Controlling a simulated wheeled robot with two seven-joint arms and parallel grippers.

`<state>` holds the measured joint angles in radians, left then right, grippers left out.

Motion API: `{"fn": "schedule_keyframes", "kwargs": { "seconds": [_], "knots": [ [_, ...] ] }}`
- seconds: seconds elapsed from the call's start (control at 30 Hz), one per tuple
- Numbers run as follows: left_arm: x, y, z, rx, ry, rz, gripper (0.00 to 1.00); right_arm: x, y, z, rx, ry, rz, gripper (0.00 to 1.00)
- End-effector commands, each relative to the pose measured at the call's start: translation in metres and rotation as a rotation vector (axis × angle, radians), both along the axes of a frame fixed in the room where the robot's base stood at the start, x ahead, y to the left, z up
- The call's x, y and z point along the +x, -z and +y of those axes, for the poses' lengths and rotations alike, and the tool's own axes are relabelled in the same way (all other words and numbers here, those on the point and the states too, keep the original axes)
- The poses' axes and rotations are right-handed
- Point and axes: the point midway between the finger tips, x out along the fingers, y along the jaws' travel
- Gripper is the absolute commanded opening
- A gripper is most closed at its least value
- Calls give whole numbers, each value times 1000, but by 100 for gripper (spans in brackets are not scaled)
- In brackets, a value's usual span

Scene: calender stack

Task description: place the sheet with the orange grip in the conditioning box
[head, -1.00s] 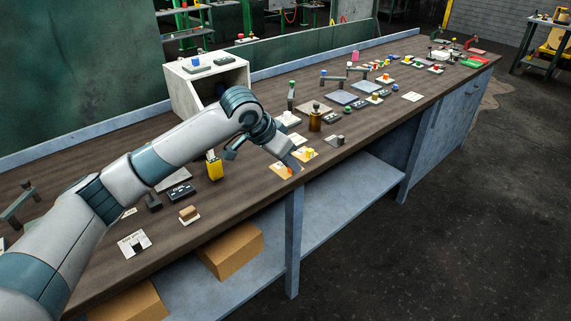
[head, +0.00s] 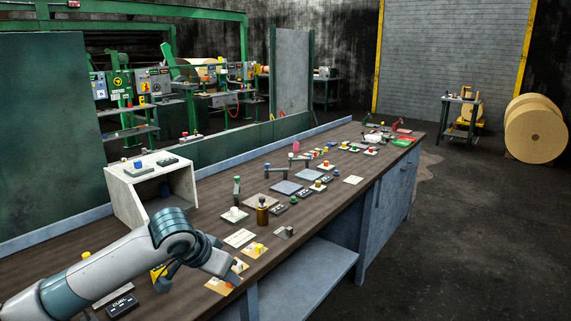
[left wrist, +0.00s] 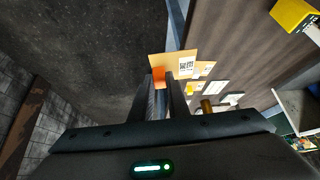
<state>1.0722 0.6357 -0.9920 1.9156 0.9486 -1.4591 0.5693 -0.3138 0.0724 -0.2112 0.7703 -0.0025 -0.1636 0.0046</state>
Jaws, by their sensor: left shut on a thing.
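The sheet with the orange grip is a tan card with a printed white label, seen in the left wrist view (left wrist: 176,62). Its orange grip (left wrist: 159,77) is between the fingertips of my left gripper (left wrist: 163,84), which is shut on it. In the head view the left gripper (head: 233,279) is at the bench's front edge, and the sheet (head: 218,286) shows partly below it. A pale open-fronted box (head: 184,188), likely the conditioning box, stands behind my left arm. The arm hides part of its opening. My right gripper is not in view.
A sheet with a yellow grip (head: 256,249) and a white card (head: 239,238) lie beside the left gripper. Two grey pads with knobs lie on the box top. Several small parts crowd the bench (head: 335,211) farther right.

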Motion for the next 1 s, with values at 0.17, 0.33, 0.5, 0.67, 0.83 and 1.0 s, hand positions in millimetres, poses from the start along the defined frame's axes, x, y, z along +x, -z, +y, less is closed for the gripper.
{"fn": "schedule_keyframes", "kwargs": {
  "seconds": [0.17, 0.33, 0.5, 0.67, 0.83, 1.0],
  "knots": [
    [-40, 2, 19, 3, -149, -3, 0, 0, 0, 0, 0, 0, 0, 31],
    [-79, 2, 38, 4, -304, -3, 0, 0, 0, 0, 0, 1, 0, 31],
    [-109, 2, 54, 2, -425, -2, 0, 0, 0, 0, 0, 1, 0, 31],
    [-123, 1, 61, 1, -483, -1, 0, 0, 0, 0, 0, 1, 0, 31],
    [-126, 1, 63, 0, -498, 0, 0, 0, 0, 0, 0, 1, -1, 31],
    [-125, 1, 63, 0, -497, 0, 0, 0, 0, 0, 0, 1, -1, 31]
  ]
}}
